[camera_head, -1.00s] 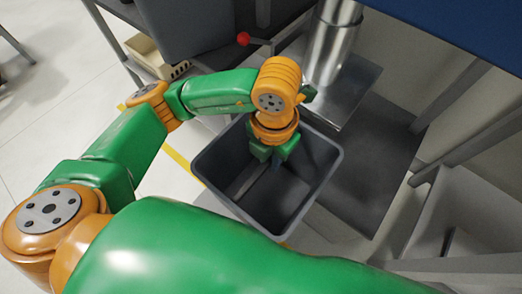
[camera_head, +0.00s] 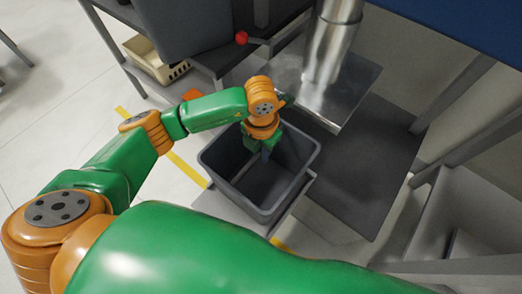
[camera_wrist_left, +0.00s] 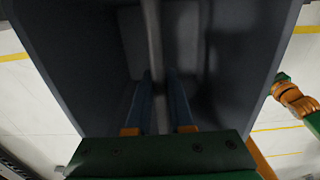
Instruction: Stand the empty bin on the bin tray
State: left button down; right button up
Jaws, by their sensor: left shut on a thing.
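The empty bin (camera_head: 250,200) is dark grey, open-topped and roughly upright; it also shows around the fingers in the left wrist view (camera_wrist_left: 240,60). My left gripper (camera_head: 262,152) reaches down into its mouth. In the left wrist view its two blue fingers (camera_wrist_left: 153,85) are shut on a thin upright part of the bin between them. A light grey flat surface, seemingly the bin tray (camera_head: 297,198), shows past the bin's lower right edge. The bin hides most of it, and I cannot tell whether the bin touches it.
A metal cylinder (camera_head: 328,50) on a plate stands behind the bin, with a dark platform (camera_head: 360,165) to its right. A dark table with a red knob (camera_head: 241,38) and a cream crate (camera_head: 150,62) are at upper left. Yellow lines mark the floor.

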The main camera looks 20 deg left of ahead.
pick_arm(q)
jog(key=shift+f, duration=0.15)
jog(key=c, duration=0.8)
grip_release()
jog(key=shift+r, duration=0.2)
jog(key=shift+r, duration=0.3)
notch_tip(320, 180, up, 12)
jog(key=shift+f+p, duration=0.25)
jog(key=shift+p, duration=0.2)
